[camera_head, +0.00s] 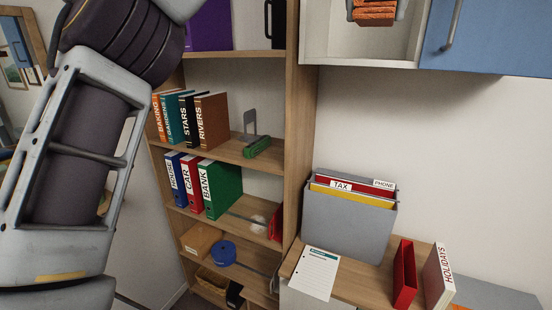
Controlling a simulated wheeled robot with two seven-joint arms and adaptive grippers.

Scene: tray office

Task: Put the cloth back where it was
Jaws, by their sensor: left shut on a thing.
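An orange folded cloth (374,14) shows at the top edge of the picture, in front of or inside the open white wall cabinet (330,50); I cannot tell how deep it is. My left gripper (375,20) has grey fingers on both sides of the cloth and is shut on it. The upper part of the gripper and cloth is cut off by the frame. My left arm fills the left side and runs out at the top. My right gripper is not in view.
A blue cabinet door (487,38) is right of the opening. A wooden bookshelf (300,130) with several binders stands left of centre. Below, a grey file box (345,225), a paper sheet (314,272), a red holder (404,275) and a HOLIDAYS binder (438,277) crowd the wooden top.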

